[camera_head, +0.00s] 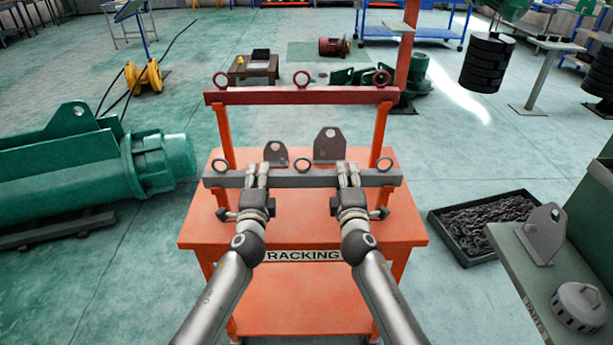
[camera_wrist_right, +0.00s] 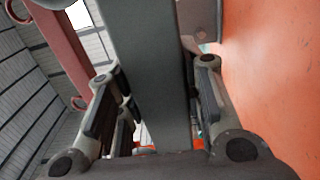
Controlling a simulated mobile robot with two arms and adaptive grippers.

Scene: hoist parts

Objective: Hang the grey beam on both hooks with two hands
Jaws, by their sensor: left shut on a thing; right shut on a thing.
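The grey beam (camera_head: 303,179) lies level across the picture in the head view, with rings along its top edge. My left gripper (camera_head: 257,174) is shut on it left of its middle ring. My right gripper (camera_head: 348,173) is shut on it right of that ring. In the right wrist view the beam (camera_wrist_right: 150,75) runs between the fingers. The beam is over the orange cart (camera_head: 300,222); I cannot tell whether it touches it. A red crossbar (camera_head: 300,96) with rings stands behind on orange posts. I cannot make out the hooks.
Two grey lug plates (camera_head: 275,154) (camera_head: 329,146) stand behind the beam. A green cylinder machine (camera_head: 90,165) lies left of the cart. A chain tray (camera_head: 485,220) and a side table (camera_head: 525,275) are at the right. Floor shows between cart and tray.

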